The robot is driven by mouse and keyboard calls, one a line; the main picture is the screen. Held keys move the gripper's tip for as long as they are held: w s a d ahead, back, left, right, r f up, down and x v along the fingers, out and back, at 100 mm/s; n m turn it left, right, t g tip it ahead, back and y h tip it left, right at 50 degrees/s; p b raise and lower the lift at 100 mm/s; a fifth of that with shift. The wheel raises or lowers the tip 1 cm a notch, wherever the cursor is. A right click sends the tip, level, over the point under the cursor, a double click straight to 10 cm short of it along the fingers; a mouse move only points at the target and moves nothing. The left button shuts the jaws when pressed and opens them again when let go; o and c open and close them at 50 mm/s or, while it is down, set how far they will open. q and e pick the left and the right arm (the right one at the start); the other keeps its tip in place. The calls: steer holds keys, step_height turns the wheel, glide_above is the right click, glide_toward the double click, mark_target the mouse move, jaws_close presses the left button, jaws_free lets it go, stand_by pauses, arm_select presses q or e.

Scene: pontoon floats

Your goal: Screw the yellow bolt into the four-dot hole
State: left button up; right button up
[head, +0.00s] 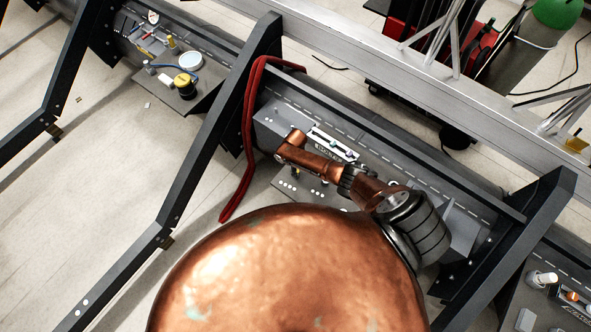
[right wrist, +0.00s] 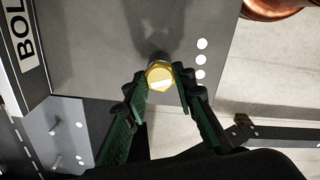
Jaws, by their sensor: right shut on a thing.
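In the right wrist view the yellow bolt (right wrist: 160,76) is seen from its hex head. My right gripper (right wrist: 159,84) is shut on it, one green finger on each side. The bolt stands at a dark round spot (right wrist: 157,58) on the grey panel (right wrist: 100,40); its shank is hidden, so I cannot tell how deep it sits. A column of three white dots (right wrist: 200,60) shows right of the bolt; a finger may cover more. In the head view my copper arm reaches to this panel (head: 318,188), where a row of white dots shows. My left gripper is not in view.
A labelled strip (right wrist: 25,45) is at the panel's left in the wrist view. Another tray (head: 185,90) with a yellow-topped part stands at the upper left.

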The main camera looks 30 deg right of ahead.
steer(key=shift+m, duration=1)
steer(key=o, duration=1)
steer(key=shift+c, duration=0.2)
steer(key=shift+r, duration=0.1)
step_height(320, 180, up, 3)
steer(key=p, duration=0.3)
steer(key=shift+r, duration=0.15)
steer(key=shift+r+p, duration=0.35)
steer(key=shift+r, duration=0.9)
steer(key=shift+r, duration=0.1)
step_height(320, 180, up, 12)
